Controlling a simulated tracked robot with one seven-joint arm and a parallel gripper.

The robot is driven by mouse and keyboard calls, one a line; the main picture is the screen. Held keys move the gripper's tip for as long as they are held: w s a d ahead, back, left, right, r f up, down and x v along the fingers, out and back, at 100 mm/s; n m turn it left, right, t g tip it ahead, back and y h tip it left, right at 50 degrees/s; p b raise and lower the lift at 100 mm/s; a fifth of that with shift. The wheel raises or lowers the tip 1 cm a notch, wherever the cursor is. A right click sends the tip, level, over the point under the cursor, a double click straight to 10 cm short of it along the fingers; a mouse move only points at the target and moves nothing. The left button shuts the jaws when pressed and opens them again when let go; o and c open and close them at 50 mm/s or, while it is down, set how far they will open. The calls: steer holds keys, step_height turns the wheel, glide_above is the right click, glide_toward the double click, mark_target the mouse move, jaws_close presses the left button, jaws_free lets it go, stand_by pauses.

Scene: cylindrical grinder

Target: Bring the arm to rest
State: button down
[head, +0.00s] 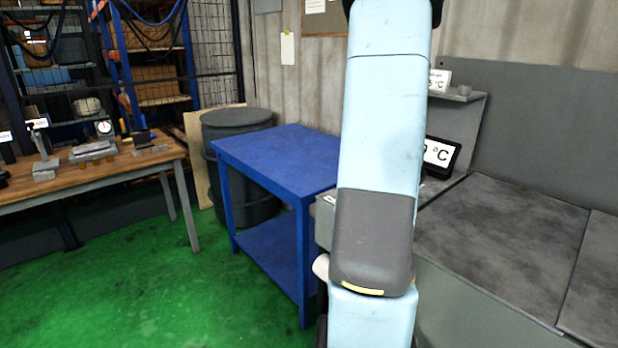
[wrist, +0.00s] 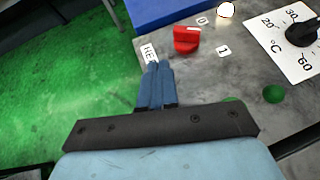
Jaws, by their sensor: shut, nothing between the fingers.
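My arm (head: 381,130) stands upright through the middle of the head view, and my gripper is not visible there. In the wrist view my gripper (wrist: 158,66) has its blue fingers together, shut and empty. The fingertips lie over the left edge of a grey control panel (wrist: 215,80), beside a white label (wrist: 149,52) that they partly cover. I cannot tell whether they touch the panel. A red rotary switch (wrist: 186,39) sits just beyond the fingertips, between the marks 0 and 1.
The panel also has a black knob on a temperature scale (wrist: 290,45), a green button (wrist: 273,94) and a bright lamp (wrist: 226,10). A blue table (head: 275,150), dark drum (head: 240,125) and wooden workbench (head: 90,177) stand left. Green floor (head: 140,270) is open in front.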

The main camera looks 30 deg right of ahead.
steer(key=s+a+r+n+g+y, duration=0.15)
steer(key=a+r+n+y, duration=0.35)
steer(key=a+n, duration=0.65)
steer(key=a+r+n+g+y, duration=0.2)
steer(key=a+r+n, duration=0.45)
steer(key=a, duration=0.95)
steer(key=s+a+r+n+g+h, duration=0.1)
steer(key=s+a+r+n+h, duration=0.1)
steer(key=s+n, duration=0.5)
steer(key=s+a+r+n+g+h, duration=0.1)
steer(key=s+a+r+n+h, duration=0.2)
steer(key=n, duration=0.9)
steer(key=s+a+r, duration=0.1)
steer(key=s+a, duration=0.2)
steer(key=s, duration=0.2)
steer(key=shift+s+n+g, duration=0.3)
steer(key=shift+g, duration=0.05)
